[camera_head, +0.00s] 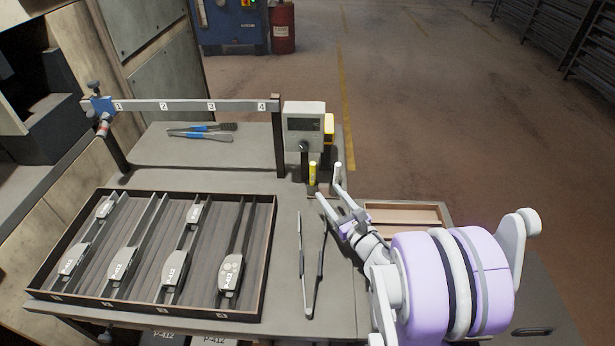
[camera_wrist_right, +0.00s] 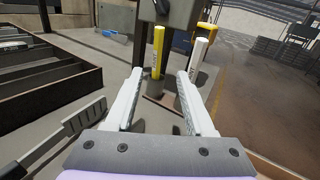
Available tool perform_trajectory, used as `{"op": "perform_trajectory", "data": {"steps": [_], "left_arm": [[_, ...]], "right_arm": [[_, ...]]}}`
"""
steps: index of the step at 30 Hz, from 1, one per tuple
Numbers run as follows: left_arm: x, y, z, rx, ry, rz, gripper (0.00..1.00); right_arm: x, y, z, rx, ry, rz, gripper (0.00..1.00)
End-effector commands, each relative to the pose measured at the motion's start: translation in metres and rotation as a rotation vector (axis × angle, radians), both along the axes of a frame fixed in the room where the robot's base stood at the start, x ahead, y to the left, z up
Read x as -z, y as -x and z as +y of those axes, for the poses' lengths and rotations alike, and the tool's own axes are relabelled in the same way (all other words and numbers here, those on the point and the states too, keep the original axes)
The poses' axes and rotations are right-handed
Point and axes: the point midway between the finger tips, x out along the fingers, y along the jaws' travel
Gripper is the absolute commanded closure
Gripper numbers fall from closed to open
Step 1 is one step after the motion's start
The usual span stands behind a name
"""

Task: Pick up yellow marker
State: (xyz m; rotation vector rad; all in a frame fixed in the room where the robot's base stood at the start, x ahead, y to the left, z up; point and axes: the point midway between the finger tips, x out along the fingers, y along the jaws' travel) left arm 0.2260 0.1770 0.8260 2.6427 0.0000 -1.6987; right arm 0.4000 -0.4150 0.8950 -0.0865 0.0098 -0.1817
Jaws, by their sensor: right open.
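The yellow marker (camera_head: 312,173) stands upright on the bench, just in front of the grey box on a post. A white marker (camera_head: 337,174) stands upright to its right. My right gripper (camera_head: 329,193) is open and empty, a little short of the markers. In the right wrist view, the yellow marker (camera_wrist_right: 157,50) shows beyond and between the two fingers (camera_wrist_right: 160,85), and the white marker (camera_wrist_right: 197,58) is nearer the right finger's line. Both fingers look apart from the markers. My left gripper is not in view.
A dark tray (camera_head: 270,240) with several brake shoes fills the bench's left side. Tongs (camera_head: 301,265) lie left of my right arm. A grey box with a screen (camera_head: 304,124) and a numbered bar (camera_head: 185,106) stand behind. A shallow wooden tray (camera_head: 405,207) lies right.

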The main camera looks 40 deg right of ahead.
Motion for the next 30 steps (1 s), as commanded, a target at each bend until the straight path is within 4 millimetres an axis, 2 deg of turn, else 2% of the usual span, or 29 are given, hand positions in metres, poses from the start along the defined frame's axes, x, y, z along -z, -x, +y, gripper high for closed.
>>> {"op": "perform_trajectory", "data": {"steps": [8, 14, 22, 25, 30], "left_arm": [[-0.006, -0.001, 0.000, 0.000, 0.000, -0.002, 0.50], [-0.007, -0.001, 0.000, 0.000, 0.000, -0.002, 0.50], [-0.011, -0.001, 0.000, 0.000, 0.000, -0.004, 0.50], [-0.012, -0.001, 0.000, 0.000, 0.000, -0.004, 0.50], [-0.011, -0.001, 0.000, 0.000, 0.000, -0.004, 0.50]], "right_arm": [[-0.002, -0.042, -0.006, -0.002, -0.004, -0.002, 0.46], [-0.002, -0.057, -0.008, -0.001, -0.003, -0.001, 0.46], [-0.002, -0.095, -0.011, -0.001, -0.005, -0.002, 0.46], [-0.002, -0.102, -0.013, 0.001, -0.003, -0.002, 0.46], [-0.002, -0.102, -0.014, 0.002, -0.003, -0.002, 0.46]]}}
